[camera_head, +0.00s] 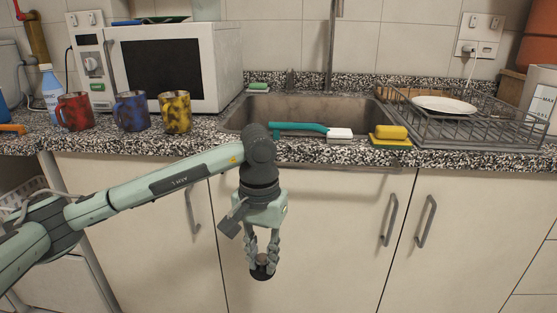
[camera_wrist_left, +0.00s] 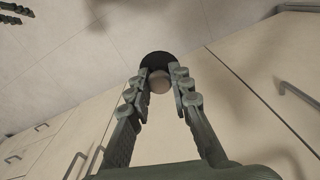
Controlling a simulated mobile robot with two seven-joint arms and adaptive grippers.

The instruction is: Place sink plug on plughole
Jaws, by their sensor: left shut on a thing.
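The sink plug (camera_head: 262,268) is a small dark round disc with a grey knob on top. My left gripper (camera_head: 262,256) is shut on its knob and holds it in the air in front of the cabinet doors, below the counter's front edge. In the left wrist view the plug (camera_wrist_left: 155,60) shows as a black disc between the fingertips (camera_wrist_left: 160,80). The metal sink (camera_head: 345,110) is set in the counter above and behind the gripper. The plughole is hidden from view. In the wrist view a part of what may be another gripper (camera_wrist_left: 14,14) shows at the top left corner.
A teal brush (camera_head: 300,128) lies across the sink's front rim. A yellow sponge (camera_head: 390,132) sits beside it. A wire dish rack (camera_head: 470,125) with a white plate stands at right. Three mugs (camera_head: 130,111) and a microwave (camera_head: 175,65) stand at left. The tap (camera_head: 330,45) rises behind the sink.

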